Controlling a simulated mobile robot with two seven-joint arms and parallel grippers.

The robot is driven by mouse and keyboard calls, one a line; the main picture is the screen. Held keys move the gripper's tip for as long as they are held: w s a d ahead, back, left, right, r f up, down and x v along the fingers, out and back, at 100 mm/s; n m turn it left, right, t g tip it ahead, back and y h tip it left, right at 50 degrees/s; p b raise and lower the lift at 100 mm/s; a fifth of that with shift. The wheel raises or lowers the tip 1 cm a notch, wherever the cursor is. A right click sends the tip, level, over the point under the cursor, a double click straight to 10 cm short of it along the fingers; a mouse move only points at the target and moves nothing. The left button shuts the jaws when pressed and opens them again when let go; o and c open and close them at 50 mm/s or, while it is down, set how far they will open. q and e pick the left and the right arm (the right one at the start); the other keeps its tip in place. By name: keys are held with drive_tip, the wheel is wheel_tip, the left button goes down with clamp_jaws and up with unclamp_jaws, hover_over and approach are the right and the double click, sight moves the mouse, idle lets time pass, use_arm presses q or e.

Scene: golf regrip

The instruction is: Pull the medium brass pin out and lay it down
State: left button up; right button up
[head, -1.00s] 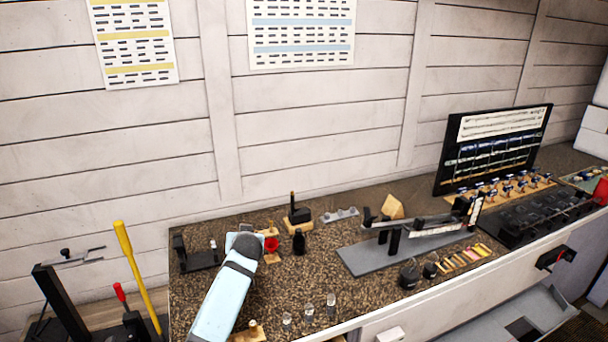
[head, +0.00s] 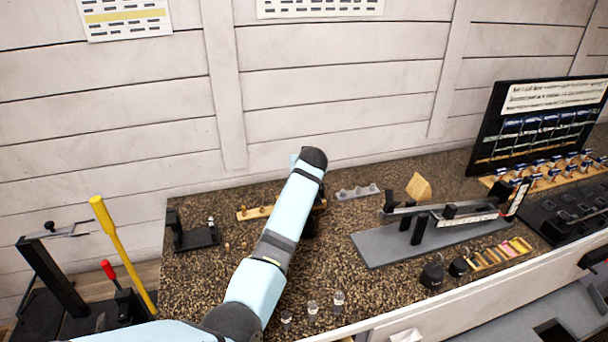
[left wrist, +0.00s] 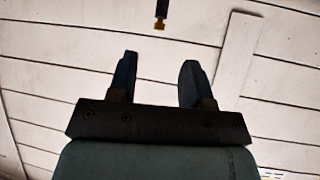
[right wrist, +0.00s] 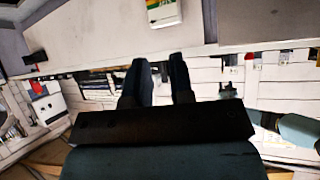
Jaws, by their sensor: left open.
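A tan strip with several small pegs (head: 255,212) lies on the bench left of my left arm. Two small brass-coloured pins (head: 228,246) stand in front of it; I cannot tell which pin is the medium one. My left arm reaches over the bench and hides the area behind it; its fingertips do not show in the head view. In the left wrist view my left gripper (left wrist: 158,78) is open and empty. A dark rod with a brass-coloured end (left wrist: 160,22) shows beyond the fingers. My right gripper (right wrist: 160,75) has a narrow empty gap, away from the bench objects.
A black stand (head: 195,236) is at the bench's left end. A grey plate with a black fixture (head: 385,248) stands to the right. Clear jars (head: 338,302) stand near the front edge. Speckled bench is bare (head: 200,285) at front left.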

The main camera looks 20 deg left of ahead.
use_arm(q)
drive_tip(key=b+x, duration=0.7)
drive_tip(key=shift+w+f, duration=0.15)
drive_tip(key=shift+w, duration=0.1)
clamp_jaws()
idle(0.3)
